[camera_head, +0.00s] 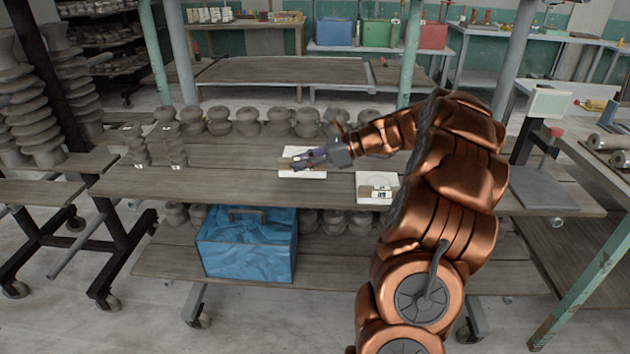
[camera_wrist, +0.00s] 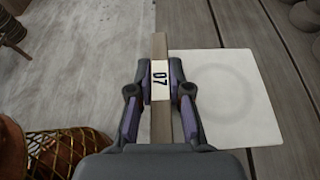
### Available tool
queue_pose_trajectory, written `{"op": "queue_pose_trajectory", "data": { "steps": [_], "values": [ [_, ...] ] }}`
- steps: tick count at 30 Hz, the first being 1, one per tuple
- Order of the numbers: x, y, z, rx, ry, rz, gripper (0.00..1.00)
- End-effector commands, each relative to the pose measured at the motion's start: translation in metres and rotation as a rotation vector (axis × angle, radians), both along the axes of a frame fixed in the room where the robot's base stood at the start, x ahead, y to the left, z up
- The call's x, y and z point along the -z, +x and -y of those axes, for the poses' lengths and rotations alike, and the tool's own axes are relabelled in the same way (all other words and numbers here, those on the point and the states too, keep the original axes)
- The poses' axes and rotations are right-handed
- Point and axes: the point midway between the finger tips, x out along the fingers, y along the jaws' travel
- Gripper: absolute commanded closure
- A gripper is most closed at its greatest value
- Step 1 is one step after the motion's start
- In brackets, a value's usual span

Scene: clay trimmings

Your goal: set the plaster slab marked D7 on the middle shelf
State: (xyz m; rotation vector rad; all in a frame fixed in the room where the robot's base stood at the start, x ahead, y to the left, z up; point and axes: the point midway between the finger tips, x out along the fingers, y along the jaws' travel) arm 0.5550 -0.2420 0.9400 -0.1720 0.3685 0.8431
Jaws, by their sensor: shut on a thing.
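My gripper (camera_head: 308,160) is shut on the plaster slab marked D7 (camera_wrist: 160,118), which shows in the wrist view as a narrow grey-brown edge with a white label reading D7. The fingers (camera_wrist: 160,85) clasp it from both sides. In the head view the slab (camera_head: 285,164) is small and partly hidden by the gripper, over a white square (camera_head: 312,175) on a wooden shelf board (camera_head: 230,182). The square also shows right of the slab in the wrist view (camera_wrist: 225,95), with a faint ring on it. I cannot tell whether the slab touches the board.
A second labelled block (camera_head: 378,192) lies on another white square (camera_head: 364,180) to the right. Grey clay pieces (camera_head: 277,122) line the board's back, and ribbed stacks (camera_head: 135,146) stand left. A blue box (camera_head: 247,247) sits on the lower board (camera_head: 340,268). The board between the stacks and the first square is clear.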

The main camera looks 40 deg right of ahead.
Motion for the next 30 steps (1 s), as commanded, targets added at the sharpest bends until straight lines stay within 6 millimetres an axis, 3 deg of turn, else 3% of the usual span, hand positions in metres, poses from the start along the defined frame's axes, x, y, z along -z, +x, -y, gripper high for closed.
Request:
{"op": "queue_pose_trajectory", "data": {
  "steps": [4, 13, 19, 30],
  "values": [
    [0.024, -0.001, 0.002, 0.007, 0.003, -0.001, 1.00],
    [0.045, -0.001, 0.001, 0.003, 0.004, 0.000, 1.00],
    [0.070, 0.000, 0.000, 0.001, 0.003, -0.001, 1.00],
    [0.074, 0.000, 0.000, 0.001, 0.001, 0.002, 1.00]
  ]
}}
